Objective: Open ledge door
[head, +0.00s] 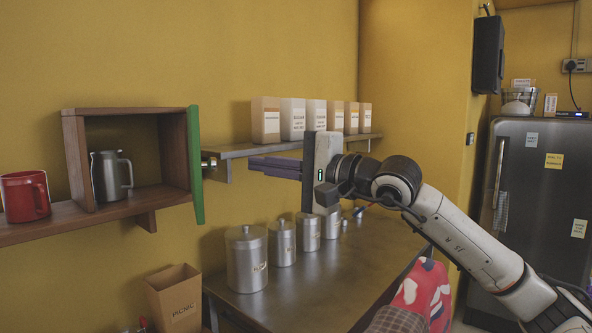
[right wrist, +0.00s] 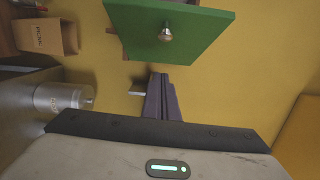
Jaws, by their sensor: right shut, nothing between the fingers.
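The green ledge door (head: 195,165) shows nearly edge-on at the right end of a wooden box (head: 76,160) on the left ledge. A small metal knob (head: 209,163) sticks out from its right face. In the right wrist view the door (right wrist: 200,28) shows its knob side, with the knob (right wrist: 166,33) near the middle. My right gripper (head: 252,167) has its purple fingers together and empty, pointing left. The tips are a short way right of the knob, apart from it. The fingers (right wrist: 160,96) also show below the knob in the wrist view. My left gripper is out of view.
A steel pitcher (head: 110,175) stands at the box; a red mug (head: 25,196) is left of it. Cartons line the right shelf (head: 238,151) behind my gripper. Several steel canisters (head: 246,260) stand on the counter below. A picnic box (head: 174,298) is lower left.

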